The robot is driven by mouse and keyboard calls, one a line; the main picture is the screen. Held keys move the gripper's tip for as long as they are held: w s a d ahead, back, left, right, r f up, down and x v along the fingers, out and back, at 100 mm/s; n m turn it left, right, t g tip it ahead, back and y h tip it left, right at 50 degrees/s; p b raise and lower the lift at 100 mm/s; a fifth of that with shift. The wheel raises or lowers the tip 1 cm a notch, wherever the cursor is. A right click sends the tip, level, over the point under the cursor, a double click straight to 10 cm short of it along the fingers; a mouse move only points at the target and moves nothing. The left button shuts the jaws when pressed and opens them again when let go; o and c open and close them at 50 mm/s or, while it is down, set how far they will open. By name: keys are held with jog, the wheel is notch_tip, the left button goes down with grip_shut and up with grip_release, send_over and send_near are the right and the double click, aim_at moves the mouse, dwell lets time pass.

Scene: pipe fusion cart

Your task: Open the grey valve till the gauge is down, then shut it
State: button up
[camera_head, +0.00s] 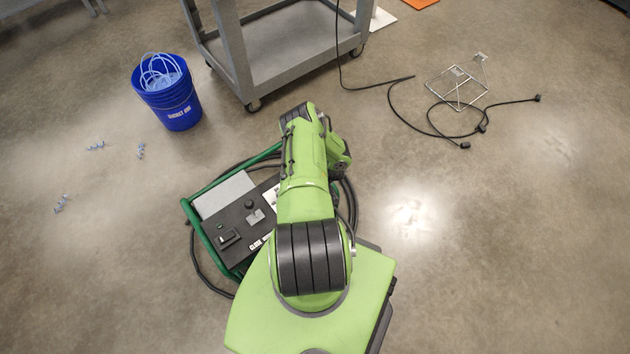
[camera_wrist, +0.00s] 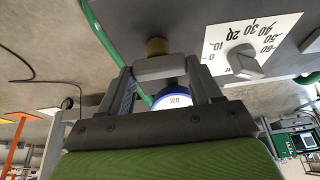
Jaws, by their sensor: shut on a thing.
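In the wrist view, my gripper (camera_wrist: 163,76) is shut on the grey valve handle (camera_wrist: 160,68), a grey bar in front of a brass-coloured stem (camera_wrist: 157,46). The handle lies crosswise between the two fingers. A round white gauge with a blue rim (camera_wrist: 172,101) shows between the fingers, partly hidden by them and the palm; its needle cannot be read. In the head view, the green-framed pipe fusion unit (camera_head: 190,212) stands on the floor under my arm, which hides my gripper and the valve there.
A white scale plate with a grey knob (camera_wrist: 245,60) is right of the handle. A black panel (camera_head: 232,240) on the unit carries small controls. A blue bucket (camera_head: 168,105) and a grey cart (camera_head: 232,60) stand beyond. Black cable (camera_head: 430,128) and a wire frame (camera_head: 458,88) lie right.

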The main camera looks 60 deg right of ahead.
dwell(0.4)
jog(key=o, duration=1.1)
jog(key=shift+c, duration=0.2)
jog(key=p+v, duration=0.6)
jog(key=v, duration=0.9)
jog(key=shift+s+r, duration=0.2)
jog(key=shift+r, duration=0.1)
